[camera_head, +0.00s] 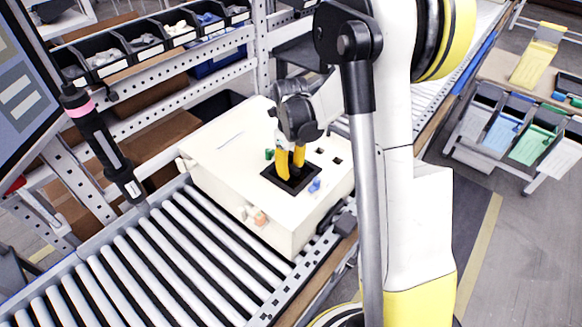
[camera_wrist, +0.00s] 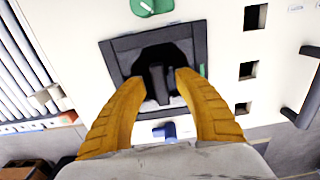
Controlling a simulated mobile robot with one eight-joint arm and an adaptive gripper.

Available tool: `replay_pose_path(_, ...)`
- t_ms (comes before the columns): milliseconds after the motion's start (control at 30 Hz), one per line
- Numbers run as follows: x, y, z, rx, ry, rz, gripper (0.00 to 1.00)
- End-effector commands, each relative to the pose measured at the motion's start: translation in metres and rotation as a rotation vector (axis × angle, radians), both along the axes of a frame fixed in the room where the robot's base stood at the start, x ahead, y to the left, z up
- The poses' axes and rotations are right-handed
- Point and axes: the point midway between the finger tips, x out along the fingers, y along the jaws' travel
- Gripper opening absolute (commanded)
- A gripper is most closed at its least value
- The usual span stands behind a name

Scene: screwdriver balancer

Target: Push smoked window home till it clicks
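The dark square panel, which looks like the smoked window (camera_head: 270,174), sits in the top face of a cream-white box (camera_head: 215,150). In the wrist view it is a grey pane with a dark frame (camera_wrist: 113,62) and a black shape, perhaps shadow, in its middle. My gripper (camera_head: 292,172) points down over the panel, its yellow fingertips at or very near its surface. In the wrist view the fingers (camera_wrist: 160,82) stand apart, with a narrow dark upright shape between them. I cannot tell whether the fingertips touch the panel, or whether it sits flush.
The box rests on a roller conveyor (camera_head: 165,255). A green knob (camera_wrist: 153,5), a blue knob (camera_wrist: 166,131) and square holes (camera_wrist: 248,70) surround the panel. A black-and-pink screwdriver (camera_head: 105,150) hangs at left. Shelves with parts bins (camera_head: 145,42) stand behind.

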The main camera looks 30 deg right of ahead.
Motion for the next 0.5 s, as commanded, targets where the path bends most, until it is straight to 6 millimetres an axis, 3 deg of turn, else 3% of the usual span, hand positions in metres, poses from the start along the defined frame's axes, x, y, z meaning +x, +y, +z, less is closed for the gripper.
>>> replay_pose_path(267, 0.000, 0.000, 0.008, 0.000, 0.000, 0.000, 0.38)
replay_pose_path(500, 0.000, 0.000, 0.056, 0.000, 0.000, 0.000, 0.38)
